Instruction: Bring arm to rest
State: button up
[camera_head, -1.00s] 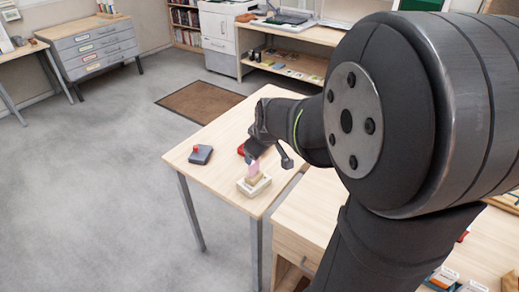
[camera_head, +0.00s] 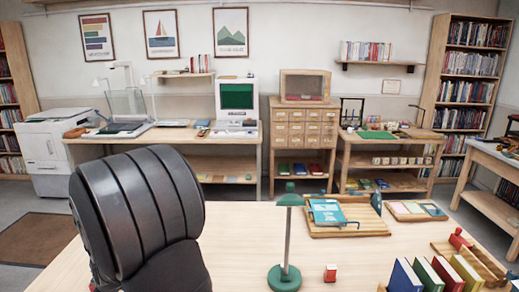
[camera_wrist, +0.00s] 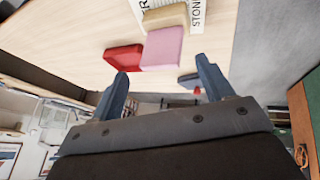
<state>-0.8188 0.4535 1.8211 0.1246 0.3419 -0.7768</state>
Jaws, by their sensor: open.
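My gripper (camera_wrist: 165,82) shows in the wrist view with its two dark fingers spread apart and nothing between them. Beyond the fingertips is a pale wooden tabletop (camera_wrist: 85,40), bearing a pink block (camera_wrist: 162,47), a tan piece (camera_wrist: 166,15) and a red object (camera_wrist: 123,57). The pink block lies past the fingers, apart from them as far as I can tell. In the head view my black arm rises at the lower left; my gripper is outside that picture.
The desk (camera_head: 235,225) holds a green lamp (camera_head: 285,240), a small red item (camera_head: 330,273), a wooden tray (camera_head: 345,224) with a blue book (camera_head: 327,212), and upright books (camera_head: 432,273). A dark blue object (camera_wrist: 189,79) is near the right finger.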

jog(key=shift+x, duration=1)
jog(key=shift+r, duration=0.1)
